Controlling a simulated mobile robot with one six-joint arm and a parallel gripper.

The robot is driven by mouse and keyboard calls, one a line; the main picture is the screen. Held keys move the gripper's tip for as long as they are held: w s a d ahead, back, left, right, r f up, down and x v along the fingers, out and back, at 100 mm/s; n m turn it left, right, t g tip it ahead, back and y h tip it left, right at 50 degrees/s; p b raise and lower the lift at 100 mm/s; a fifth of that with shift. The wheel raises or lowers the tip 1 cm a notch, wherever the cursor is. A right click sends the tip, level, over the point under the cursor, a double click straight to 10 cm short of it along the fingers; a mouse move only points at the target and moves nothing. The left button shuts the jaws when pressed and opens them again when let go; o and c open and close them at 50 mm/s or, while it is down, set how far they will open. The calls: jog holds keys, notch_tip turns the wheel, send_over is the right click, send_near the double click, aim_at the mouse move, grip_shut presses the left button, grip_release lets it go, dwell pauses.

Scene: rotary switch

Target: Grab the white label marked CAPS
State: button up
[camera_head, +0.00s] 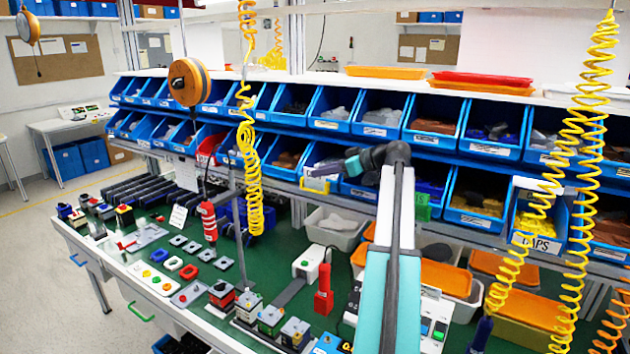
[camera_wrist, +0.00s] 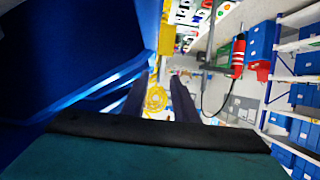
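The white label marked CAPS (camera_head: 535,243) is on the front of a blue bin (camera_head: 561,234) in the lower row at the right in the head view. The first letter is partly covered by a yellow coiled hose. I cannot make out the CAPS label in the wrist view.
Yellow coiled hoses (camera_head: 590,130) hang in front of the right-hand bins. A red tool (camera_head: 208,217) hangs at the left. The green bench (camera_head: 290,250) holds switches and parts. Orange-lidded boxes (camera_head: 445,279) sit below the bins.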

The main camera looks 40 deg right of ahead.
jog(key=shift+c, duration=0.6)
grip_shut()
jog(key=shift+r, duration=0.15)
jog(key=shift+r+b, duration=0.85)
jog(key=shift+r, duration=0.65)
jog(key=s+a+r+b, duration=0.1)
jog(key=a+b, duration=0.3)
jog(key=a, duration=1.2)
jog(key=shift+r, duration=0.35)
